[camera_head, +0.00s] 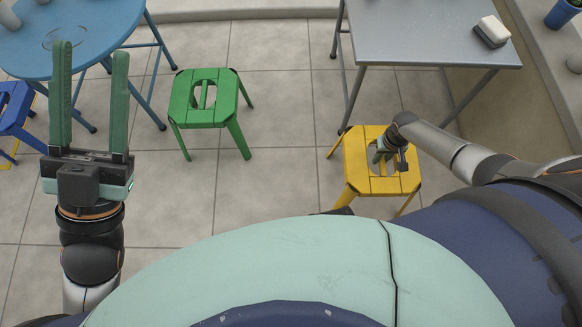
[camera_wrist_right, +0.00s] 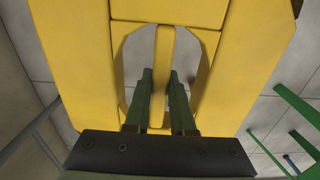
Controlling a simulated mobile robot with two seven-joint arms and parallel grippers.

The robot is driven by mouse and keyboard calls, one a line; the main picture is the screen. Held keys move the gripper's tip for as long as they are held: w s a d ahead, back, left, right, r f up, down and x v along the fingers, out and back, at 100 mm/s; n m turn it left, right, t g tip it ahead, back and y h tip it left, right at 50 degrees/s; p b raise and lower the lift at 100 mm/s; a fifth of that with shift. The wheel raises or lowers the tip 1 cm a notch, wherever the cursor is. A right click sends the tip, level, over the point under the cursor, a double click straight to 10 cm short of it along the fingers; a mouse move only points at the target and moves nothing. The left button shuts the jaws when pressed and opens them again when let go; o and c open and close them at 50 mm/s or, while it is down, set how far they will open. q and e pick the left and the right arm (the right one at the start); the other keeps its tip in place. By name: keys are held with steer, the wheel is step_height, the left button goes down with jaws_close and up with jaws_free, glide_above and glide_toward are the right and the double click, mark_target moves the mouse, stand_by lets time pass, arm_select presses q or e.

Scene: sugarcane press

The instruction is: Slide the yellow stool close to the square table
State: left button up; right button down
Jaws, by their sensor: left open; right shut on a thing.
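The yellow stool (camera_head: 357,160) stands upright on the tiled floor in front of the grey square table (camera_head: 425,38), near the table's front left leg. My right gripper (camera_head: 384,152) is down at the middle of the stool's seat. In the right wrist view, the yellow seat (camera_wrist_right: 85,60) fills the middle, and my right gripper (camera_wrist_right: 160,82) has its green fingers on either side of the seat's central bar, in the cutout. My left gripper (camera_head: 90,75) is open and empty, raised at the far left, away from the stool.
A green stool (camera_head: 202,98) stands to the left on the floor. A round blue table (camera_head: 75,35) and a blue stool (camera_head: 14,108) are at the far left. A sponge (camera_head: 492,31) lies on the square table. Bare floor lies between the green and yellow stools.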

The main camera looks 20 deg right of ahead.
mark_target(409, 157)
steer(key=shift+s+d+b, duration=0.25)
steer(key=shift+s+d, duration=0.15)
steer(key=shift+d, duration=0.95)
steer(key=shift+s+d+b, duration=0.3)
steer(key=shift+s+d, duration=0.05)
steer(key=shift+d, duration=1)
steer(key=shift+s+d+b, duration=0.25)
steer(key=shift+s+d, duration=0.15)
steer(key=shift+d, duration=0.95)
steer(key=s+d+b, duration=0.1)
steer(key=d+b, duration=0.1)
steer(key=d, duration=0.4)
steer(key=shift+s, duration=0.4)
steer(key=shift+r, duration=0.1)
steer(key=c, duration=0.8)
jaws_free()
